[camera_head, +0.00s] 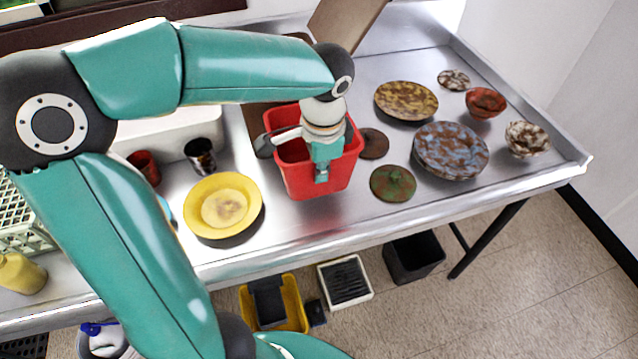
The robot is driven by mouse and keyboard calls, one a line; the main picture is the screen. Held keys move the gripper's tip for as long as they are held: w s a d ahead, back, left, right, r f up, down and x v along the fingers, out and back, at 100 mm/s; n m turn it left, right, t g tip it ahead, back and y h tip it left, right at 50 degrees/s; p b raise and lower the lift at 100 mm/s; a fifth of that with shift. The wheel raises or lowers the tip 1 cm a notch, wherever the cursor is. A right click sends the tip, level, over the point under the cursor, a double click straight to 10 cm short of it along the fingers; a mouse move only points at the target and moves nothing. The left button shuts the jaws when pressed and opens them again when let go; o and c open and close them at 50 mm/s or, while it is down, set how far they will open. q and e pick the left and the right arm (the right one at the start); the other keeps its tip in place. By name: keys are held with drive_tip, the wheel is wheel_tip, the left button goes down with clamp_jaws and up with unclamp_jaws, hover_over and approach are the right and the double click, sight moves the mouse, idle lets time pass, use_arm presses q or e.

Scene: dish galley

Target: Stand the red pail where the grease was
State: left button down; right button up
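The red pail (308,181) stands on the steel counter (300,232), right of the yellow plate, with its open top facing up. My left gripper (291,140) is at the mouth of the pail, below the end of my teal arm. Its dark tip lies by the pail's left rim, and part of the wrist hangs in front of the pail. Whether the fingers grip the rim cannot be made out. The pail's inside is largely hidden by the wrist. I cannot pick out a grease patch on the counter. My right gripper is not in view.
A yellow plate (209,219) lies left of the pail, with dark and red cups behind it. Right are a small brown disc (373,143), a green lid (393,183), a blue-brown plate (456,150) and several dishes. Bins (413,258) stand below the counter's front edge.

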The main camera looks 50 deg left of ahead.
use_arm(q)
drive_tip(key=shift+f, duration=2.4)
drive_tip(key=c, duration=1.3)
unclamp_jaws()
drive_tip(key=shift+f, duration=0.1)
drive_tip(key=r, duration=0.4)
drive_tip(key=d+r, duration=0.1)
drive_tip(key=r, duration=0.7)
drive_tip(key=shift+s+d+r, duration=0.1)
drive_tip(key=shift+s+d, duration=0.05)
drive_tip(key=shift+s, duration=0.15)
